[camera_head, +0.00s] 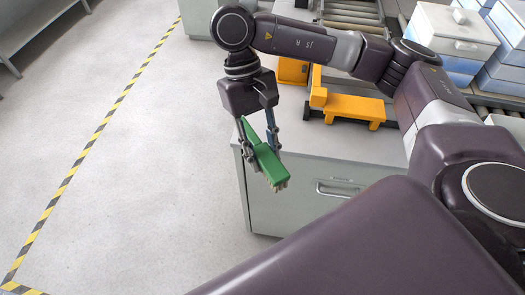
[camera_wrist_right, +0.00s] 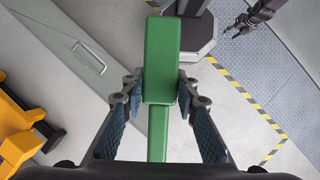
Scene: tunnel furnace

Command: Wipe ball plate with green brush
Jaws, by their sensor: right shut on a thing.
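My right gripper (camera_head: 258,141) is shut on the green brush (camera_head: 268,160). It holds the brush in the air beside the grey cabinet's front left corner, with pale bristles facing down. In the right wrist view the brush's green block (camera_wrist_right: 162,58) is between the two fingers of my right gripper (camera_wrist_right: 160,88), and its narrow handle points toward the camera. A small dark gripper, my left one (camera_wrist_right: 236,30), shows at the top right of that view; it is too small to tell its opening. I cannot make out a ball plate in either view.
A grey cabinet (camera_head: 300,200) with a drawer handle stands below the right arm. An orange fixture (camera_head: 350,108) is on its top. White and blue bins (camera_head: 455,45) and roller conveyors are at the back right. Open floor with yellow-black tape (camera_head: 85,150) lies left.

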